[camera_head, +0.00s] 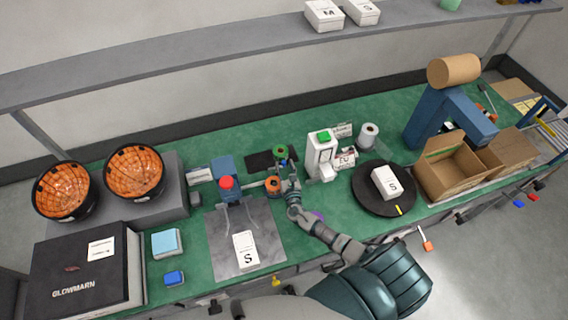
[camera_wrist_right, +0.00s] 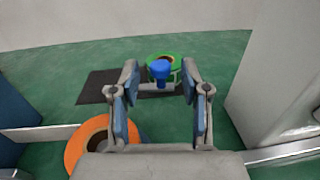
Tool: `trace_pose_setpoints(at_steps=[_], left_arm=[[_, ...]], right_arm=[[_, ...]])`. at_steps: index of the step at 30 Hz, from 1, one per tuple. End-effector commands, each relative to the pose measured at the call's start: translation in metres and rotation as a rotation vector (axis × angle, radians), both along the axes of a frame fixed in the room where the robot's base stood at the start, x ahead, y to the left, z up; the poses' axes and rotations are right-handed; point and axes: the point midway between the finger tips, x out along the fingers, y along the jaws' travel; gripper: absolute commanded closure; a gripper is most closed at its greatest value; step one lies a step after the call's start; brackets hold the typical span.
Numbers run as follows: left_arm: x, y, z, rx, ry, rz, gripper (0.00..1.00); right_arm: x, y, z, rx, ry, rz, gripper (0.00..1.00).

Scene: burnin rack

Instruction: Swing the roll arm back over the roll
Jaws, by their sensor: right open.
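A green-rimmed roll (camera_head: 280,151) stands on a dark mat at the middle of the bench. In the right wrist view the same roll (camera_wrist_right: 163,64) shows ahead of the fingers. A blue knob (camera_wrist_right: 160,70) with a grey bar (camera_wrist_right: 157,87) is in front of the roll; it looks like the roll arm. My right gripper (camera_wrist_right: 158,92) is open, with the knob and bar seen between its fingertips. I cannot tell whether a finger touches the bar. In the head view my right gripper (camera_head: 289,172) is beside the roll and small.
An orange roll (camera_head: 273,184) is close left of my right gripper, also in the wrist view (camera_wrist_right: 85,147). A white device (camera_head: 320,157) stands to the right. A red-topped unit (camera_head: 227,187) stands left. A black turntable (camera_head: 370,206) carries a white box (camera_head: 385,182).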

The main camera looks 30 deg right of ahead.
Motion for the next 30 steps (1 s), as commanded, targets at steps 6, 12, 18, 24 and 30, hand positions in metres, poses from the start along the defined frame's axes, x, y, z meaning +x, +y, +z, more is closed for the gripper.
trace_pose_setpoints(at_steps=[6,12,18,24,30], left_arm=[[0.001,-0.001,0.0,-0.001,-0.001,0.0,1.0],[0.001,-0.001,0.0,-0.001,-0.001,0.0,1.0],[0.001,-0.002,0.0,-0.001,-0.001,0.0,1.0],[0.001,-0.002,0.0,-0.002,-0.001,0.0,1.0],[0.002,-0.002,0.0,-0.002,-0.002,0.0,1.0]], right_arm=[[-0.048,0.016,-0.002,0.002,0.003,0.001,0.54],[-0.081,0.027,-0.003,0.0,0.004,0.001,0.54],[-0.094,0.031,-0.002,0.001,0.003,-0.001,0.54],[-0.094,0.032,-0.002,0.001,0.003,-0.001,0.54],[-0.087,0.023,0.001,0.071,-0.009,-0.03,0.96]])
